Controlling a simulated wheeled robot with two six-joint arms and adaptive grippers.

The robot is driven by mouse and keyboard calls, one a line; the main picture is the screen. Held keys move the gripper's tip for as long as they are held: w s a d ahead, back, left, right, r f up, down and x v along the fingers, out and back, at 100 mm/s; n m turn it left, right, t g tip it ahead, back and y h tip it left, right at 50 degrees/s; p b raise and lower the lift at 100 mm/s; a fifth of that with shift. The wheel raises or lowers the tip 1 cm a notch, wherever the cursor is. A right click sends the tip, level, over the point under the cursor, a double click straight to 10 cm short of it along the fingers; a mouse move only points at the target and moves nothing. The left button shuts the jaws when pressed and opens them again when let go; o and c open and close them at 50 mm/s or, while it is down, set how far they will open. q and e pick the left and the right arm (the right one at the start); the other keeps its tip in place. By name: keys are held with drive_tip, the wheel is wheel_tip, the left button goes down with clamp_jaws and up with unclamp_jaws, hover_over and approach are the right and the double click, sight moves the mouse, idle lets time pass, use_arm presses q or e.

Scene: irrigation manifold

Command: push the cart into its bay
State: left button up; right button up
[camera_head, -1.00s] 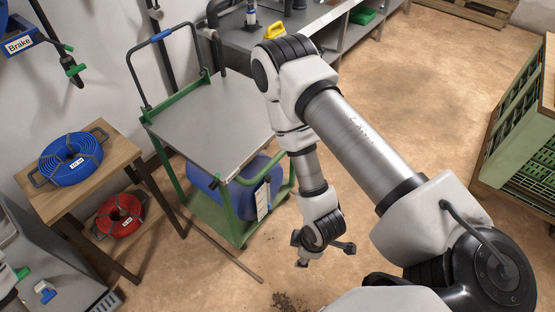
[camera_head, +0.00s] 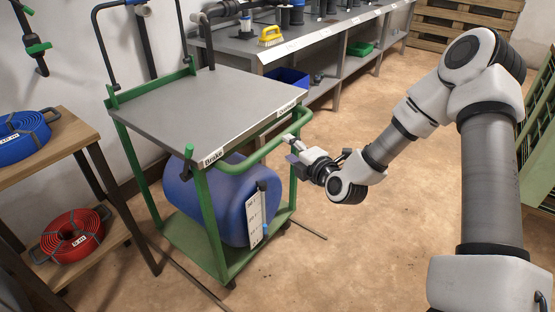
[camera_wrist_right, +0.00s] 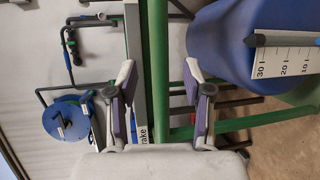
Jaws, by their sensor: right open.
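The cart has a green frame, a grey top (camera_head: 205,110) and a blue barrel (camera_head: 232,200) on its lower shelf. A green push rail (camera_head: 262,142) curves along its near right side. My right gripper (camera_head: 290,147) is at the outer side of this rail, with its fingers apart. In the right wrist view its open fingers (camera_wrist_right: 163,100) stand either side of a green bar (camera_wrist_right: 155,60); I cannot tell whether they touch it. Nothing is held. No bay is clearly marked; thin dark strips (camera_head: 203,287) lie on the floor by the cart. My left gripper is out of view.
A wooden stand (camera_head: 50,152) with a blue hose coil (camera_head: 22,137) and a red hose coil (camera_head: 72,235) is left of the cart. A grey workbench (camera_head: 235,48) runs along the wall behind. Floor (camera_head: 365,240) on the right is open.

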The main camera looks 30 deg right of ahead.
sight(280, 142)
drive_tip(key=w, duration=0.2)
drive_tip(key=w+f+b, duration=0.1)
drive_tip(key=w, duration=0.1)
drive_tip(key=w+b, duration=0.1)
drive_tip(key=w, duration=0.2)
drive_tip(key=shift+w+d+f, duration=0.1)
drive_tip(key=shift+d+f, duration=0.05)
clamp_jaws()
